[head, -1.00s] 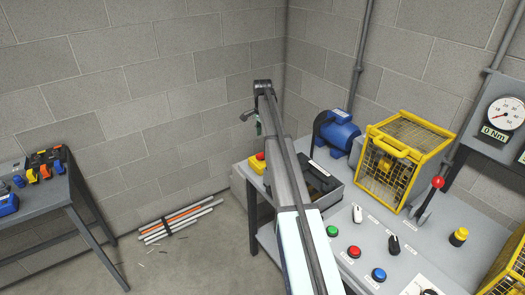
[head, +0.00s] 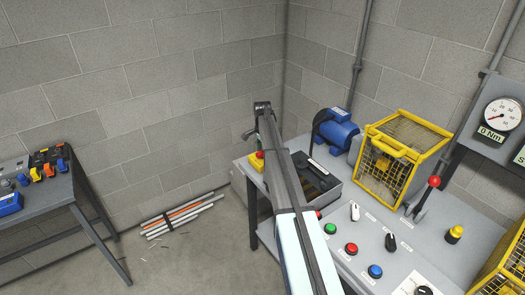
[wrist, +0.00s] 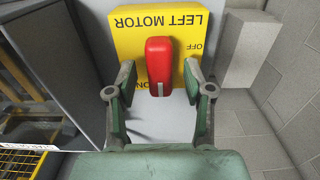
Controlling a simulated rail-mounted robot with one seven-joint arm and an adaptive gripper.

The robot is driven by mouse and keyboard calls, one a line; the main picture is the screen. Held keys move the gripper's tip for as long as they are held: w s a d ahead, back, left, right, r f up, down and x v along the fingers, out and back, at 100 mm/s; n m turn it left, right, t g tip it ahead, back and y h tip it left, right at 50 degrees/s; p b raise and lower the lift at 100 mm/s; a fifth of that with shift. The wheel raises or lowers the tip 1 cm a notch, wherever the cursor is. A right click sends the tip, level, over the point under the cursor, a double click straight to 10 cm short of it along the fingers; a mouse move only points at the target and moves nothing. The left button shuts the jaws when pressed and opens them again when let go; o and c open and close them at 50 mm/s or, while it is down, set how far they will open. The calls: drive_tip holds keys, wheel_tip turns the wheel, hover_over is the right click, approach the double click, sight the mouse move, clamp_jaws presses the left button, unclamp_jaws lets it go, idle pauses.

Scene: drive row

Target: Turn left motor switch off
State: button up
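The left motor switch is a yellow box (wrist: 128,22) with a red handle (wrist: 160,62), large in the wrist view. Its lettering reads upside down: LEFT MOTOR at the top, OFF to the right of the handle, ON at the lower left. The handle points down in the picture, its white-marked end near ON. My gripper (wrist: 162,92) is open, with one green-padded finger on each side of the handle's lower end. I see a gap on both sides. In the head view the yellow box (head: 256,164) is small at the bench's left end, with my gripper (head: 249,134) partly hidden above it.
A yellow cage (head: 402,157), a red-knobbed lever (head: 423,197) and several buttons and knobs are farther right. A grey wall (wrist: 262,110) is close in the wrist view.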

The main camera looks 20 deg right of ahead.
clamp_jaws()
drive_tip(key=shift+n+b, duration=0.35)
drive_tip(key=shift+n, duration=0.05)
drive_tip(key=n+b, duration=0.1)
drive_tip(key=n, duration=0.2)
drive_tip(key=shift+f+b, duration=0.15)
drive_tip(key=shift+b, duration=0.25)
drive_tip(key=n+b, duration=0.2)
drive_tip(key=n, duration=0.3)
drive_tip(key=n+b, duration=0.1)
drive_tip(key=n, duration=0.3)
drive_tip(key=shift+n, duration=0.4)
drive_tip(key=n+b, duration=0.1)
drive_tip(key=n, duration=0.3)
drive_tip(key=shift+s, duration=0.1)
drive_tip(key=shift+n, duration=0.3)
